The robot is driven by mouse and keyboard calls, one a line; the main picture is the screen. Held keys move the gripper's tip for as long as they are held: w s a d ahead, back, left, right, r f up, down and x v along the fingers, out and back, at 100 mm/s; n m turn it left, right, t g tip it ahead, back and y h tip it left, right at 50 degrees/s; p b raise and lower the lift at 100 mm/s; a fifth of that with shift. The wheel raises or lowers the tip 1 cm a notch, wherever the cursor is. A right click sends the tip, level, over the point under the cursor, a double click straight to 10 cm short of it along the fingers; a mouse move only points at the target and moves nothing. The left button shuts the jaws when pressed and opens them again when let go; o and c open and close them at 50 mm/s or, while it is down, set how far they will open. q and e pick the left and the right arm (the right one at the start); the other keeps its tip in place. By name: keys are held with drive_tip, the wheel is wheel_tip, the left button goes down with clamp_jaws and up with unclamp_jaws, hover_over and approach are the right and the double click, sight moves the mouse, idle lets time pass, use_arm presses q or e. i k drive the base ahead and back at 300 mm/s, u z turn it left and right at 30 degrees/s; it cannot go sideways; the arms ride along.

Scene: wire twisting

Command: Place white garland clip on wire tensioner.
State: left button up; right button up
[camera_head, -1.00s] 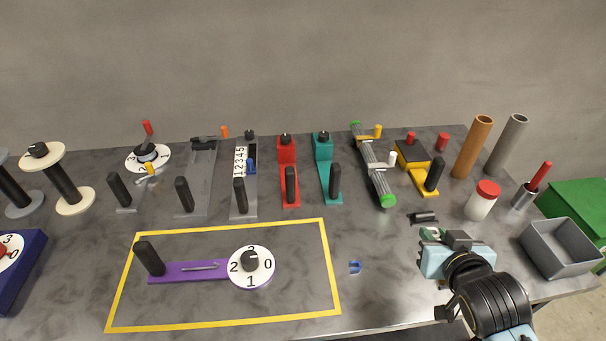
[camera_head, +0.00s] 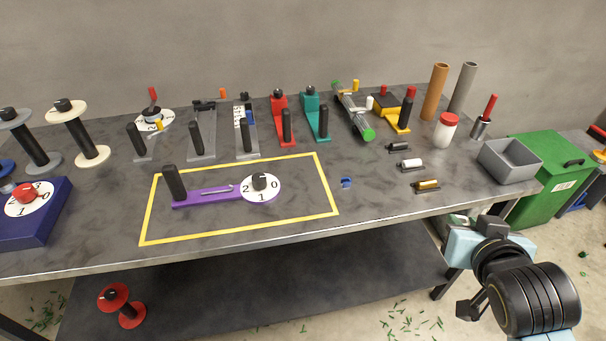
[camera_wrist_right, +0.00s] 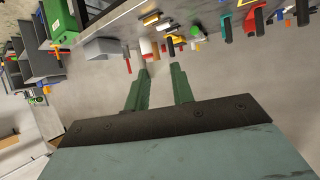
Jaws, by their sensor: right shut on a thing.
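A white clip (camera_head: 410,164) lies on the table between a dark clip (camera_head: 398,147) and a yellow clip (camera_head: 427,185). Which item is the wire tensioner I cannot tell for sure; a purple bar tool (camera_head: 208,196) with a black handle and numbered dial lies inside the yellow outline. My right gripper (camera_head: 448,232) hangs off the table's front edge at the right, apart from the clips. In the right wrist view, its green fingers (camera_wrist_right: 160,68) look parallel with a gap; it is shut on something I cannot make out. My left gripper is not in view.
Handled tools, including a red one (camera_head: 281,117) and a teal one (camera_head: 311,119), stand along the back. A white bottle (camera_head: 445,134) and a grey bin (camera_head: 510,162) are at the right. A blue clip (camera_head: 346,182) lies near the outline. The table's front edge is mostly clear.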

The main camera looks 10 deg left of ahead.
sight(226, 191)
drive_tip(key=k, duration=0.9)
drive_tip(key=u, duration=1.75)
drive_tip(key=i, duration=1.75)
drive_tip(key=z, duration=1.25)
